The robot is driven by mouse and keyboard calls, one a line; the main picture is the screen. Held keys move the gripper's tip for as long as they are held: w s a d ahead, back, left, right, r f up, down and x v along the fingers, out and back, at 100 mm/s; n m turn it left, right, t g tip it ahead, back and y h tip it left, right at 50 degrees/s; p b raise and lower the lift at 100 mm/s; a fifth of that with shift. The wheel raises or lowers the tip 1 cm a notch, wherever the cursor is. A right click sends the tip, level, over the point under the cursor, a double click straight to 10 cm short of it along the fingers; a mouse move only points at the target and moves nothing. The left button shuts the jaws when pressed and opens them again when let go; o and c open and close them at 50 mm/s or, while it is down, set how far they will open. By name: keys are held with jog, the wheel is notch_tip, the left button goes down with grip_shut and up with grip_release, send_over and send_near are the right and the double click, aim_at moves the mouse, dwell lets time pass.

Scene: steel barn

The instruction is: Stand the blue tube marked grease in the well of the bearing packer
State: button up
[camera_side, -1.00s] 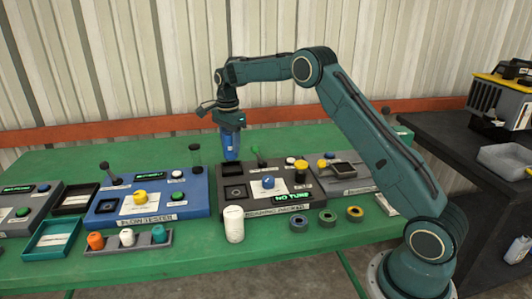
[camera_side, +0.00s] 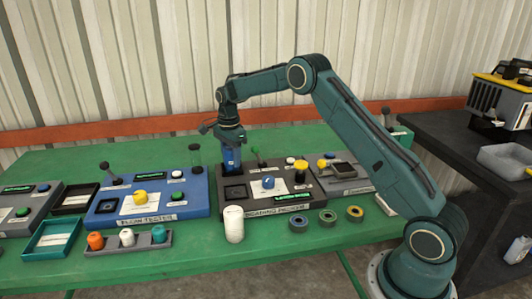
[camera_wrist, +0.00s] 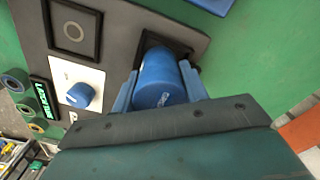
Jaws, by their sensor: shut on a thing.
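The blue tube (camera_side: 232,157) is upright between the jaws of my gripper (camera_side: 231,148), at the back left of the bearing packer (camera_side: 250,203). In the wrist view the blue tube (camera_wrist: 160,78) shows between the two blue fingers of my gripper (camera_wrist: 158,90), shut on it. The tube's far end is inside the dark square collar of the well (camera_wrist: 181,46). How deep it sits is hidden. The packer's small display (camera_side: 292,196) is lit green; in the wrist view the display (camera_wrist: 43,98) seems to read "LOCK TUBE".
The blue flow tester (camera_side: 105,209) stands close to the left. A white cylinder (camera_side: 234,226) and several ring rolls (camera_side: 327,216) sit in front.

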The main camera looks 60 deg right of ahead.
jog(key=shift+f, duration=0.15)
jog(key=o, duration=1.1)
jog(key=shift+o, duration=0.2)
notch_tip(320, 180, up, 11)
jog(key=shift+r, duration=0.7)
jog(key=shift+r, duration=0.1)
